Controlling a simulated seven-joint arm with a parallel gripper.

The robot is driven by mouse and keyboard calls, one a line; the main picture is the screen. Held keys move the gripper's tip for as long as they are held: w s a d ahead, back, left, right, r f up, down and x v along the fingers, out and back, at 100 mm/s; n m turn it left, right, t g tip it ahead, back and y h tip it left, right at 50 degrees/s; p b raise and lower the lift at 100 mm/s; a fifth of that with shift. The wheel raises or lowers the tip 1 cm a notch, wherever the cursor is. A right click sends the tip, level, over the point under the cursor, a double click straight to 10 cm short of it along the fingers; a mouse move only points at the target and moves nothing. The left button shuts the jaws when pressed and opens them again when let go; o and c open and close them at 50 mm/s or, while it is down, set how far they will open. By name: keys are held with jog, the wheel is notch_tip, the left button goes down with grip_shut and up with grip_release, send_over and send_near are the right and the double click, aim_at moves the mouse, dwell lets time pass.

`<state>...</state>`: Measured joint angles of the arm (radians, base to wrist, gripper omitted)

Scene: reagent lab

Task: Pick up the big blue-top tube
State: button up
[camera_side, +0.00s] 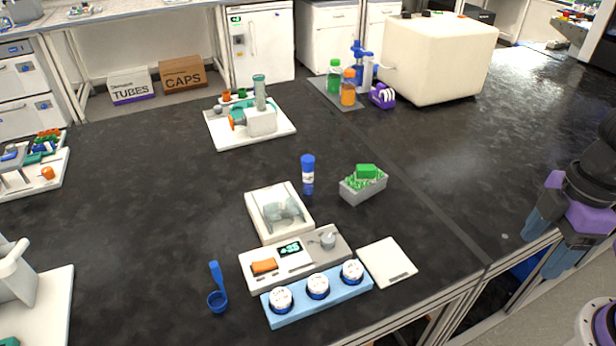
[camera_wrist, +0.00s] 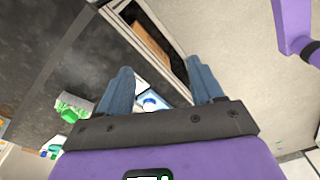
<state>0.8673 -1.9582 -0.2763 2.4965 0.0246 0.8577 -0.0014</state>
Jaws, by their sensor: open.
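The big blue-top tube (camera_side: 308,174) stands upright on the dark bench in the side view, with a blue cap and a blue body with a white label. It stands between the clear-lidded white box and the grey rack. My gripper (camera_side: 545,249) is at the far right of the side view, beyond the bench's edge and well away from the tube. Its blue fingers also show in the wrist view (camera_wrist: 164,88), spread apart with nothing held between them. I cannot make out the tube in the wrist view.
A grey rack of green pieces (camera_side: 362,190) stands right of the tube. The clear-lidded box (camera_side: 250,212), a scale (camera_side: 294,285), a light-blue tray with three jars (camera_side: 334,307) and a white pad (camera_side: 387,262) lie in front. The bench behind the tube is fairly clear.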

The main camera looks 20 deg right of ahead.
jog(key=w+a+f+m+t+y, duration=0.1)
jog(key=w+a+f+m+y, duration=0.2)
jog(key=w+a, duration=0.8)
jog(key=m+t+h, duration=0.4)
jog(key=m+t, duration=0.5)
jog(key=t, duration=0.4)
send_near(310, 162)
jog(key=x, duration=0.6)
jog(key=shift+w+d+r, duration=0.15)
jog(key=shift+w+d, duration=0.05)
jog(key=shift+w, duration=0.05)
jog(key=shift+x, duration=2.65)
jog(key=shift+a, duration=0.1)
jog(key=shift+c, duration=0.3)
grip_shut()
